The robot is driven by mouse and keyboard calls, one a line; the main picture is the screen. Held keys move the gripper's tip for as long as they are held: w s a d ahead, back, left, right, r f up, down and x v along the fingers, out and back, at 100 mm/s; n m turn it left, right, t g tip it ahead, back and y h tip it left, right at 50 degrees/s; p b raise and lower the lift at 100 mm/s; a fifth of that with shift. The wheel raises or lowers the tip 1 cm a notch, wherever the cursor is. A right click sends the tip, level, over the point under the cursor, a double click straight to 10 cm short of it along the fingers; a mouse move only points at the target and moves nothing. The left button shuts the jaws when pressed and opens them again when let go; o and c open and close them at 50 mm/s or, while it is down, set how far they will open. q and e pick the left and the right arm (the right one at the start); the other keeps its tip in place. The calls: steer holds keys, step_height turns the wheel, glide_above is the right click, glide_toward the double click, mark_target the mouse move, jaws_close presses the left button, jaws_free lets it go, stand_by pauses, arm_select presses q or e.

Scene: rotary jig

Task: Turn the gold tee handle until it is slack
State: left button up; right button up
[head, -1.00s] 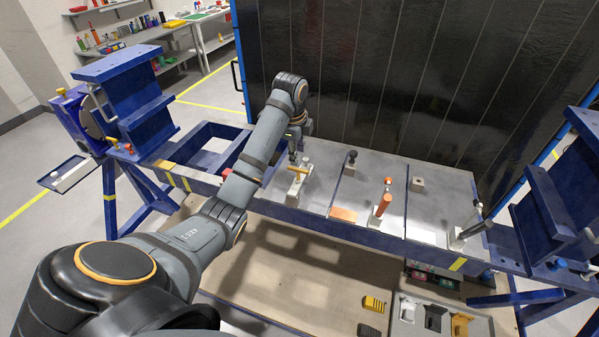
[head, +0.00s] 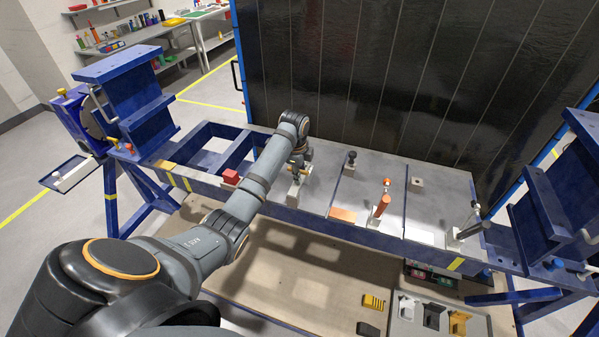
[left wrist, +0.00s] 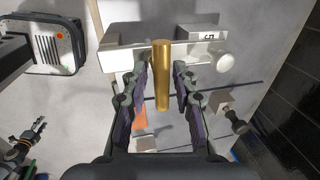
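The gold tee handle shows as an upright gold bar in the left wrist view (left wrist: 161,70), above a white fixture (left wrist: 120,56). In the head view, the white fixture (head: 294,194) stands on the bench and the handle is mostly covered by my arm. My left gripper (left wrist: 161,88) is open, with one finger on each side of the gold bar. A gap shows between the bar and each finger. My left gripper in the head view (head: 299,168) is over the fixture. A dark, gripper-like part at the lower left of the wrist view may be my right gripper (left wrist: 28,138); its fingers are unclear.
Right of the fixture on the bench are a black knob (head: 351,157), an orange upright handle (head: 381,206) and a grey block (head: 417,183). A red block (head: 231,177) sits to the left. A dark wall (head: 400,80) rises behind the bench.

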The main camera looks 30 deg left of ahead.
arm_select(q)
jaws_close()
steer(key=shift+r, duration=0.1)
